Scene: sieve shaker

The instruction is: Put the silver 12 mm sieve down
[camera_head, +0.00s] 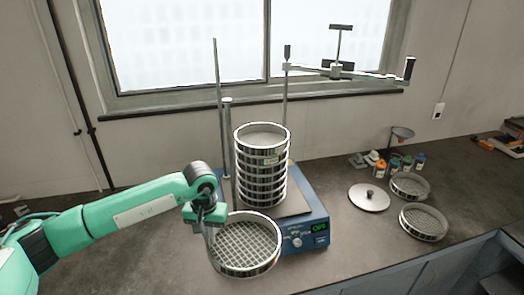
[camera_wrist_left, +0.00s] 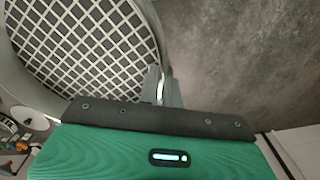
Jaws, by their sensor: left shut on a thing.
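The silver sieve (camera_head: 245,262) with a coarse square mesh is in front of the shaker, near the bench front. My left gripper (camera_head: 213,232) is shut on its left rim. In the left wrist view the sieve's mesh (camera_wrist_left: 85,45) fills the upper left, and the gripper's fingers (camera_wrist_left: 161,88) pinch the rim. I cannot tell whether the sieve touches the bench. Its size marking cannot be read. My right gripper is not in view.
A stack of several sieves (camera_head: 260,165) stands on the blue shaker (camera_head: 310,222), between upright rods. A lid (camera_head: 369,198) and two sieves, one behind (camera_head: 409,187) and one in front (camera_head: 424,223), lie at right. Small bottles (camera_head: 394,165) stand behind. Bench between shaker and lid is clear.

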